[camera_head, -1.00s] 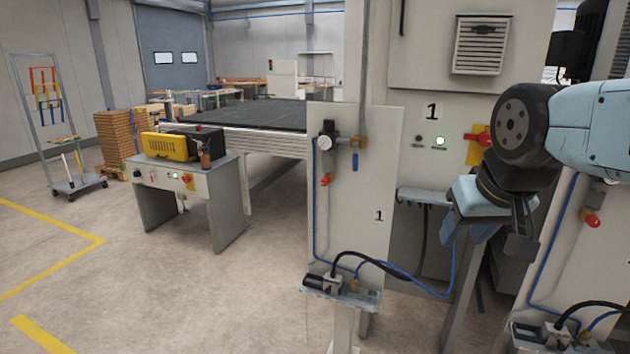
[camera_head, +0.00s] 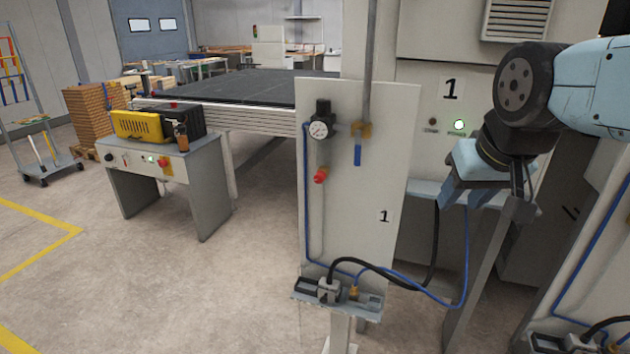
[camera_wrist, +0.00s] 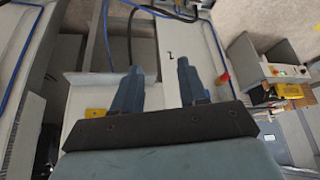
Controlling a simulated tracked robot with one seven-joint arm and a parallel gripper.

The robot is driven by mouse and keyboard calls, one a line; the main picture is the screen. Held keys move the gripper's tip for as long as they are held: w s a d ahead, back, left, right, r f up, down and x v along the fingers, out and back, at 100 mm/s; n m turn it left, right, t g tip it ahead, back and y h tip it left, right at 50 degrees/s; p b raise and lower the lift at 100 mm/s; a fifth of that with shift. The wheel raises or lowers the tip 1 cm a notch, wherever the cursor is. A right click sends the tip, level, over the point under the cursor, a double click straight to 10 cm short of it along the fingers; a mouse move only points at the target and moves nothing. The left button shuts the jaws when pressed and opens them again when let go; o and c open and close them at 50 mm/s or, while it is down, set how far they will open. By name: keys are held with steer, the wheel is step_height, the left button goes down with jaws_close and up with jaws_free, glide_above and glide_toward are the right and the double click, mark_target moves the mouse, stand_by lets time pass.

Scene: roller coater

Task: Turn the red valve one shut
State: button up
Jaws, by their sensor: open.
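The red valve (camera_head: 320,176) sits on the left side of the pale upright panel marked 1 (camera_head: 384,250), below the round gauge (camera_head: 319,130). It points downward at a slant. My gripper (camera_head: 468,200) is open and empty, to the right of the panel in the head view and apart from the valve. In the wrist view my gripper's two blue fingers (camera_wrist: 160,70) are spread over the panel (camera_wrist: 185,30). A small red part (camera_wrist: 223,76), which looks like the valve, shows just right of the right finger.
A blue-handled lever (camera_head: 357,152) hangs beside the gauge. Hoses run to a small shelf (camera_head: 340,297) at the panel's foot. A control desk (camera_head: 205,185) stands left; open floor (camera_head: 240,270) lies between.

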steer(key=shift+o, duration=1.2)
steer(key=shift+f, duration=0.1)
steer(key=w+d+f+n+g+h, duration=0.1)
steer(key=w+f+n+g+h, duration=0.35)
steer(key=f+n, duration=0.2)
steer(key=n+t+h, duration=0.2)
steer(key=n+t, duration=1.4)
steer(key=n, duration=1)
glide_toward(318, 181)
steer(key=shift+m, duration=0.25)
steer(key=x, duration=0.9)
steer(key=shift+c, duration=0.2)
